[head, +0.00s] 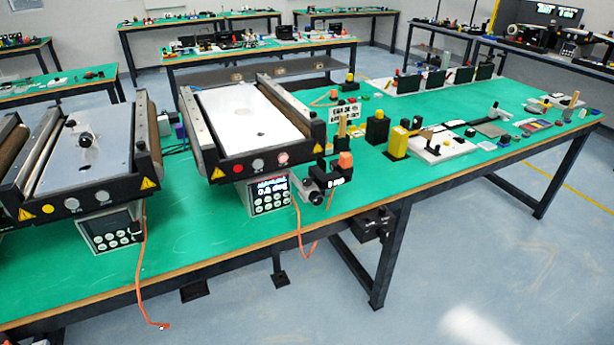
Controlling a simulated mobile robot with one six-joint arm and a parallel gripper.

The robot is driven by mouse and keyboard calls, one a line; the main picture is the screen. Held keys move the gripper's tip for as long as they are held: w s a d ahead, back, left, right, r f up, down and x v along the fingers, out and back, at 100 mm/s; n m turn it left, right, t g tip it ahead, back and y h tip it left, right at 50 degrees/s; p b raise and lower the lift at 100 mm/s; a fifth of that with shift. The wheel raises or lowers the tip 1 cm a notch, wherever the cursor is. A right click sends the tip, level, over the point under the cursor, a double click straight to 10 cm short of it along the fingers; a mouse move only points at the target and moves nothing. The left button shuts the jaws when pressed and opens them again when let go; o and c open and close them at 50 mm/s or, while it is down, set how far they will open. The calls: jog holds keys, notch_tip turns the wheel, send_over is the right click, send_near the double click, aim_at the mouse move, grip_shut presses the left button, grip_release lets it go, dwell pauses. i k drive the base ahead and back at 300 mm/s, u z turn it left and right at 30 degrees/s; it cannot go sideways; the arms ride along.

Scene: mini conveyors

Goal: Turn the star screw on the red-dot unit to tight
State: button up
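The red-dot unit (204,139) is the right one of two mini conveyors, with a red dot (236,167) on its black front edge. A pale plate (245,112) covers most of its top, with a small dark spot near the front. A lit control box (268,195) sits below its front edge. A dark round knob (313,197) shows beside the box, by a black part with an orange top (345,160). I cannot tell whether this knob is the star screw, or how tight any screw is. My gripper is not in view.
The yellow-dot conveyor (15,188) stands to the left, with a dark knob-like object (86,139) on its plate. Orange cables (142,262) hang over the front edge of the green table (215,236). Small fixtures and a yellow block (397,143) stand right. The floor in front is clear.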

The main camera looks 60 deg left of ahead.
aim_at(307, 182)
jog(key=u, duration=4.3)
jog(key=i, duration=0.1)
jog(key=z, duration=2.15)
jog(key=i, duration=0.6)
jog(key=u, duration=0.05)
jog(key=k, duration=0.35)
jog(key=u, duration=0.05)
